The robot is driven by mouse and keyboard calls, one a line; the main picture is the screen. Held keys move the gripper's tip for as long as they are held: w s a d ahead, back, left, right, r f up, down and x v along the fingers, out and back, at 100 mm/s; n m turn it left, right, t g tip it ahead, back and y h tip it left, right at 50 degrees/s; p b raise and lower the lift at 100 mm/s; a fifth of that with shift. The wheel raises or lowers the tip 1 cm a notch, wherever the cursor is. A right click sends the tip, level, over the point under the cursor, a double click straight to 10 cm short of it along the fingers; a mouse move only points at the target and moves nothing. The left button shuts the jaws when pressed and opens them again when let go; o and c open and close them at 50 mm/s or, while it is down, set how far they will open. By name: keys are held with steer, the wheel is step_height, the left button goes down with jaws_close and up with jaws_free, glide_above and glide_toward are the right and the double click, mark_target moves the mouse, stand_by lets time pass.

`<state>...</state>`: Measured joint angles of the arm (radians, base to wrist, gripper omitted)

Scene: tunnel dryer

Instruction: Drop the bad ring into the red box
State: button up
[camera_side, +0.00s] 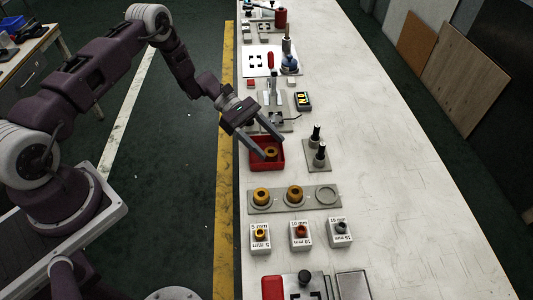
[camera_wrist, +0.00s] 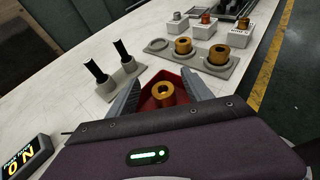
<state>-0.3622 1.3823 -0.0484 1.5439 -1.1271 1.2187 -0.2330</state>
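The red box (camera_side: 254,165) stands on the bench, and its red inside shows between my fingers in the wrist view (camera_wrist: 148,103). A brass ring (camera_side: 271,154) lies in the box; the wrist view also shows this ring (camera_wrist: 163,94). My gripper (camera_side: 272,146) is open above the box, with its fingers apart on either side of the ring and no visible contact. A grey tray (camera_side: 277,207) holds two more brass rings, one on the left (camera_side: 261,194) and one in the middle (camera_side: 294,193). Its right seat (camera_side: 326,196) is empty.
Two black-handled gauges (camera_side: 317,143) stand on a grey plate right of the box. White blocks labelled 5 mm (camera_side: 260,238), 10 mm (camera_side: 300,236) and 15 mm (camera_side: 340,234) stand nearer the camera. A yellow-digit display (camera_side: 303,101) sits behind. The bench's right side is clear.

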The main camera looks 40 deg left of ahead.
steer(key=v, duration=0.7)
steer(key=shift+a, duration=0.1)
steer(key=s+d+r+m+y, duration=0.2)
steer(key=s+r+m, duration=0.1)
steer(key=r, duration=0.5)
steer(key=s+d+r+m+g+y, duration=0.1)
steer(key=s+r+m+y, duration=0.25)
steer(key=r, duration=0.35)
steer(key=s+d+r+m+y, duration=0.2)
steer(key=s+r+m, duration=0.15)
steer(key=r, duration=0.45)
steer(key=s+a+r+m+t+y, duration=0.1)
steer(key=s+r+m+t+y, duration=0.1)
steer(key=s, duration=0.7)
steer(key=s+a+r+m+t+y, duration=0.1)
steer(key=s+r+m+t+y, duration=0.2)
steer(key=s+m, duration=0.3)
steer(key=s+t+y, duration=0.1)
steer(key=s, duration=0.3)
steer(key=shift+a+r+t, duration=0.3)
steer(key=shift+a+r, duration=0.05)
